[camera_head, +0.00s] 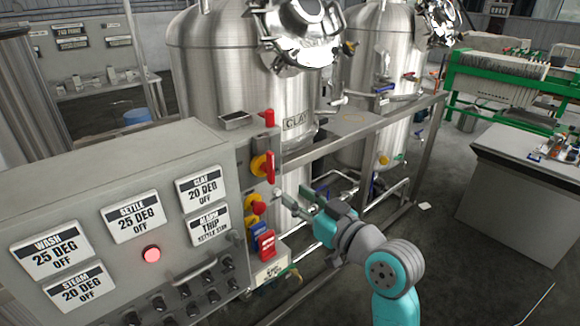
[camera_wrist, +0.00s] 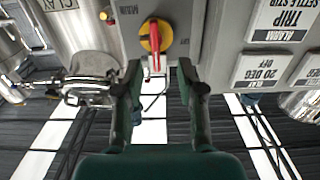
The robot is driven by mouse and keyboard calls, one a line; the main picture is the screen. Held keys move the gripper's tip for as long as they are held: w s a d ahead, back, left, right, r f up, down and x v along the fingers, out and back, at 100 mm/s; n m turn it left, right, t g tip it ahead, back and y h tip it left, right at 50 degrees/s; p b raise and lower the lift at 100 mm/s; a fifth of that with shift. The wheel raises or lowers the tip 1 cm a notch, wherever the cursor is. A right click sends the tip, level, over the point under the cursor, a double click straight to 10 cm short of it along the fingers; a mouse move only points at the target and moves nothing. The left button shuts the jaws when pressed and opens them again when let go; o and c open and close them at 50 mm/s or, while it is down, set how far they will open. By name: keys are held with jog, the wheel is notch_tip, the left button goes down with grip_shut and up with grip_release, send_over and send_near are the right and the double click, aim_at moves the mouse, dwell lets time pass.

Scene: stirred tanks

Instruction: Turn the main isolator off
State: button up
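The main isolator is a yellow disc (camera_head: 258,166) with a red handle (camera_head: 270,167) on the side face of the grey control cabinet. The handle stands upright in the head view. In the wrist view, which is upside down, the disc (camera_wrist: 148,37) and red handle (camera_wrist: 155,52) lie ahead, with inverted lettering beside them. My gripper (camera_head: 291,194) is open and empty, in front of and below the handle in the head view. In the wrist view its fingers (camera_wrist: 158,72) are spread either side of the handle's line; I see no clear contact.
Below the isolator are a red-and-yellow knob (camera_head: 256,207) and a red tag-like piece (camera_head: 267,244). The cabinet front (camera_head: 130,180) has several displays and a lit red lamp (camera_head: 152,254). Steel tanks (camera_head: 240,70) and a metal frame rail (camera_head: 365,132) stand behind.

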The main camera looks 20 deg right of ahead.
aim_at(273, 172)
jog(key=x, duration=0.3)
jog(key=r+x, duration=0.1)
jog(key=x, duration=0.7)
jog(key=shift+w+d+r, duration=0.1)
jog(key=shift+d+r, duration=0.05)
jog(key=shift+d, duration=0.2)
grip_shut()
